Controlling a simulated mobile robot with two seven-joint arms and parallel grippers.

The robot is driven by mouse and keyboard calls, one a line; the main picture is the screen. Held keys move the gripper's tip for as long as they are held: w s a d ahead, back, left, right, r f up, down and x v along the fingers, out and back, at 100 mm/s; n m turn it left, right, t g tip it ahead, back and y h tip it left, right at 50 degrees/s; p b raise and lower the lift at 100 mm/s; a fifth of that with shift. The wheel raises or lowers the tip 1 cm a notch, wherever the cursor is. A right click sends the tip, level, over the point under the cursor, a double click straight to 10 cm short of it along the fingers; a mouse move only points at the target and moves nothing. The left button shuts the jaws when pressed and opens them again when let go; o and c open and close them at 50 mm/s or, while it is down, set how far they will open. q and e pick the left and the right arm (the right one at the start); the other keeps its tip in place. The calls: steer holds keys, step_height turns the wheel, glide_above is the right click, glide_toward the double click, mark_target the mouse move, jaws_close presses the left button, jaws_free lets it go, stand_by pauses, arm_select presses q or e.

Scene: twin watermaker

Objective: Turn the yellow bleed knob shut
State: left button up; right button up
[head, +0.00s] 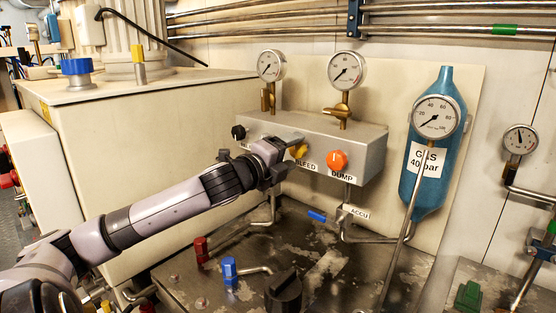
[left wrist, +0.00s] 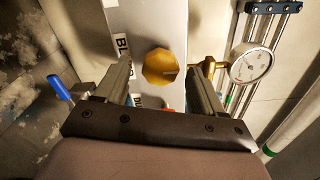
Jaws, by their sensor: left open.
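The yellow bleed knob (head: 299,150) is on the front of a grey valve block (head: 365,153), above the label BLEED. In the left wrist view the yellow knob (left wrist: 162,68) looks eight-sided. My left gripper (head: 285,150) is at the knob from the left and hides part of it in the head view. In the left wrist view my left gripper (left wrist: 160,80) is open, with one finger on each side of the knob and visible gaps between. The orange dump knob (head: 338,160) is right of the yellow knob. My right gripper is not in view.
A black knob (head: 238,132) is at the block's left end. Two gauges (head: 347,70) stand on top. A blue gas bottle (head: 424,185) with a gauge is on the right. Red and blue valve handles (head: 230,268) rise from the metal top below.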

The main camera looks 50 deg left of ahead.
arm_select(q)
steer(key=shift+s+d+f+b, duration=0.1)
steer(key=shift+s+b, duration=0.1)
steer(key=shift+s, duration=0.3)
steer(key=shift+s+d+f+b, duration=0.1)
steer(key=shift+s+b, duration=0.05)
steer(key=shift+s, duration=0.3)
steer(key=shift+s+d+r, duration=0.1)
steer(key=shift+s, duration=1.05)
steer(key=shift+s+d+r, duration=0.1)
steer(key=shift+s, duration=1.05)
steer(key=shift+f, duration=0.1)
